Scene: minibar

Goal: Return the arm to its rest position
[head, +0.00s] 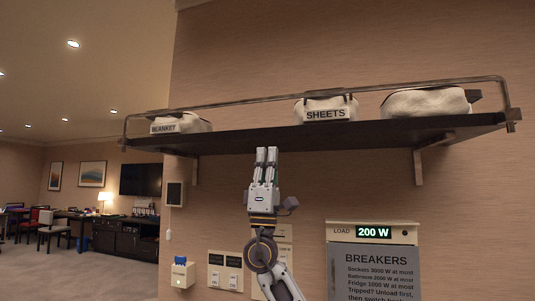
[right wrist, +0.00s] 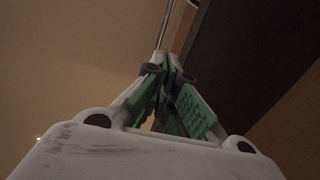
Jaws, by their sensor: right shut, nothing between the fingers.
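My right gripper (head: 266,156) is raised in the middle of the head view, pointing up, with its fingertips just under the front edge of the dark shelf (head: 230,142). Its two fingers are together and hold nothing. In the right wrist view the closed fingers (right wrist: 165,72) point up, with the dark underside of the shelf (right wrist: 245,60) to their right. My left gripper is not in view.
The shelf carries a bag labelled blanket (head: 185,122), a bag labelled sheets (head: 327,108) and an unlabelled bag (head: 425,102) behind a metal rail (head: 240,108). Below are switch panels (head: 225,271) and a breaker box (head: 375,262). Open room lies at left.

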